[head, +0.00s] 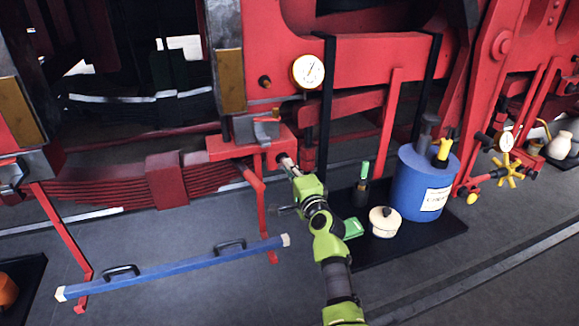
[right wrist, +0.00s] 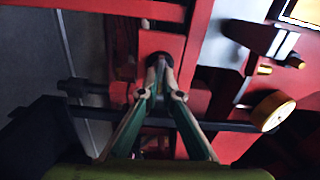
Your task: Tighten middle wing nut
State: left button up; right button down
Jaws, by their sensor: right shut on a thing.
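My right gripper (head: 287,162) reaches up to a red bracket (head: 240,146) under the locomotive frame. In the right wrist view its fingers (right wrist: 159,84) come together in front of a dark round spot on a red part (right wrist: 172,45). They are shut on a small piece there, apparently the wing nut, which the fingertips mostly hide. I cannot make out its wings or its angle. No other wing nut is clear enough to name. My left gripper is not in view.
A round white gauge (head: 308,71) sits above. A red rod (head: 262,205) hangs beside the gripper. At right, a blue canister (head: 428,184) and a cream pot (head: 384,222) stand on a black mat (head: 400,245).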

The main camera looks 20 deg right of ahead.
jog(key=shift+m, duration=0.5)
jog(key=c, duration=2.2)
grip_release()
jog(key=shift+r, duration=0.1)
jog(key=shift+c, duration=0.2)
